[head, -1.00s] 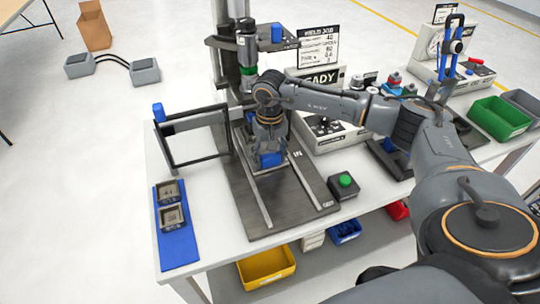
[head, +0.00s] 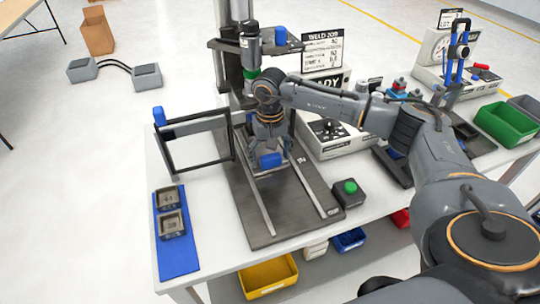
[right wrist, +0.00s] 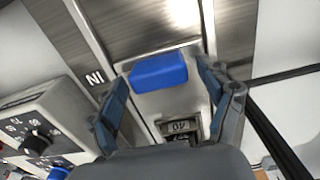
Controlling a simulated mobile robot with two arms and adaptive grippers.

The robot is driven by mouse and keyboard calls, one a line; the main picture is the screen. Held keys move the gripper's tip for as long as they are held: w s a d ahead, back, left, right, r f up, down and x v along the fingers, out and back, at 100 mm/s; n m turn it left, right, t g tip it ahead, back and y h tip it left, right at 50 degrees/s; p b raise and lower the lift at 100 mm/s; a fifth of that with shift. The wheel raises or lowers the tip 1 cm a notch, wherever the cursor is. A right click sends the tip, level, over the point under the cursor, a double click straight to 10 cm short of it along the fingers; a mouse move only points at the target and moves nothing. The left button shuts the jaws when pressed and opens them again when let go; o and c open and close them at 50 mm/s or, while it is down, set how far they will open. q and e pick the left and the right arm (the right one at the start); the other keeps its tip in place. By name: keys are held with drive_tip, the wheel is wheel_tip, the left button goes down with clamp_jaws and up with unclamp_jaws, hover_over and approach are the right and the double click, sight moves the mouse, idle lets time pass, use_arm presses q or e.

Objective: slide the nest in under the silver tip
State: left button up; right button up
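The nest is a metal slide between two rails, with a blue handle (head: 270,160) at its front. In the right wrist view, the handle (right wrist: 158,71) lies between and just beyond my right fingertips, with a gap on each side. My right gripper (right wrist: 163,82) is open; it also shows in the head view (head: 270,143) over the nest. A small grey part marked with a number (right wrist: 180,127) shows nearer the wrist. The welder's upright head has a green ring (head: 250,74); its silver tip is hidden behind my right arm. My left gripper is out of view.
A black frame (head: 196,125) stands left of the rail base (head: 262,232). A blue mat (head: 178,258) with two grey parts lies at the table's left. A green-button box (head: 348,193) and the welder's control box (head: 335,140) stand right.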

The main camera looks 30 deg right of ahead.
drive_tip(key=shift+r, duration=0.2)
wheel_tip(320, 180, up, 12)
drive_tip(key=shift+f, duration=0.15)
drive_tip(key=shift+s+f, duration=0.1)
idle(0.6)
